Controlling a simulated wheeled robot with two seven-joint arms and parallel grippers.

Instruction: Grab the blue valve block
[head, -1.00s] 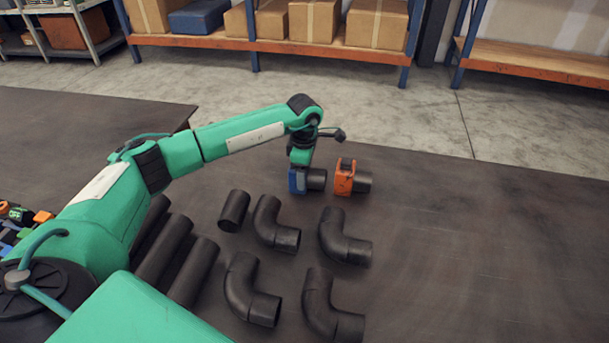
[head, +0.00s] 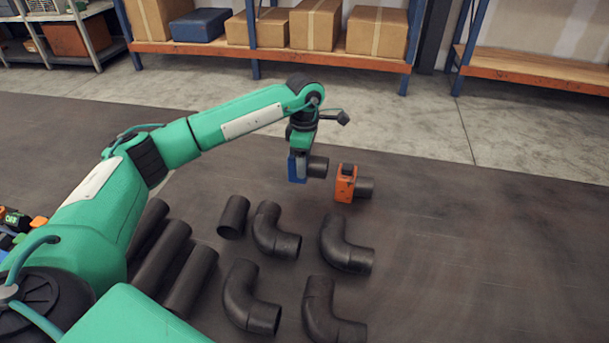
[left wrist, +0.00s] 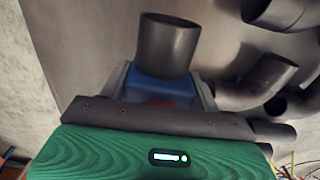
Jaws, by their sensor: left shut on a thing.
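The blue valve block (head: 297,168) with a dark pipe stub on its right side is in the head view, behind the pipe elbows. My left gripper (head: 300,152) comes down on it from above and is shut on it. The block appears held a little above the table. In the left wrist view the blue valve block (left wrist: 162,90) sits between the two grey fingers, its dark stub pointing up in the picture. Its lower part there is hidden by the gripper body. My right gripper is not in view.
An orange valve block (head: 346,184) with a dark stub stands just right of the blue one. Several black elbows (head: 275,232) and straight pipes (head: 162,255) lie nearer on the dark table (head: 480,260). The table's right side is clear. Shelves with boxes (head: 376,30) stand behind.

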